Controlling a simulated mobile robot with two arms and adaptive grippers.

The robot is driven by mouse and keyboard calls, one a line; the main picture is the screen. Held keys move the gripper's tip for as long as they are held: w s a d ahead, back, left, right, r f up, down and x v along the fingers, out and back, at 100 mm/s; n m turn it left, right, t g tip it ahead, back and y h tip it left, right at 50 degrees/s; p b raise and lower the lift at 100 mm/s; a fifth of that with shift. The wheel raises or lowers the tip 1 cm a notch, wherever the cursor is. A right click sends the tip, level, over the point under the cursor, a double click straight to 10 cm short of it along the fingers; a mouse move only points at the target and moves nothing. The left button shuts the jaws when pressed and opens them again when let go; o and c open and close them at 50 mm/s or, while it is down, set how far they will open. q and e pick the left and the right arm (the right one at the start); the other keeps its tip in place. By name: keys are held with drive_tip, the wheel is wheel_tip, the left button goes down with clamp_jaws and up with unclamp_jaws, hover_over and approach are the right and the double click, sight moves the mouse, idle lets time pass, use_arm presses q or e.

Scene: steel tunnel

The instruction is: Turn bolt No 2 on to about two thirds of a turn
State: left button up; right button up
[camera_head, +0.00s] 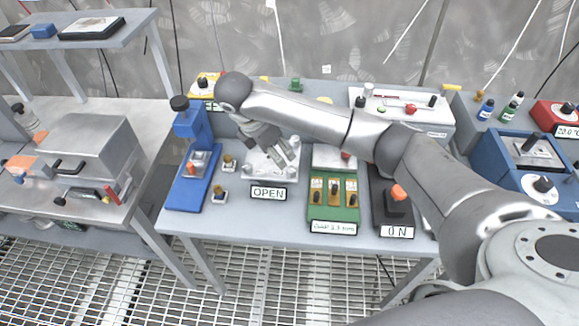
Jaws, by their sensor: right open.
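My right arm reaches in from the right. Its gripper (285,158) points down over a pale plate (258,179) on the table, with its fingers apart and nothing seen between them. Small light round heads, perhaps bolts, show at the plate's edges, one at its right front (292,172). I cannot read any number, so I cannot tell which is bolt No 2. The gripper hides part of the plate, and I cannot tell whether a fingertip touches it. A sign (268,193) reading "OPEN" is at the plate's front. My left gripper is not in view.
A blue stand (187,192) with a black knob is left of the plate. A green block (333,210) with yellow inserts and a black unit (397,207) with an orange button stand to the right. Bare table (290,222) lies in front.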

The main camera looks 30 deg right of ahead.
sight(291, 169)
drive_tip(key=p+x, duration=0.1)
drive_tip(key=x, duration=0.9)
drive_tip(key=shift+d+f+p, duration=0.15)
drive_tip(key=shift+f+p, duration=0.15)
drive_tip(key=c, duration=1)
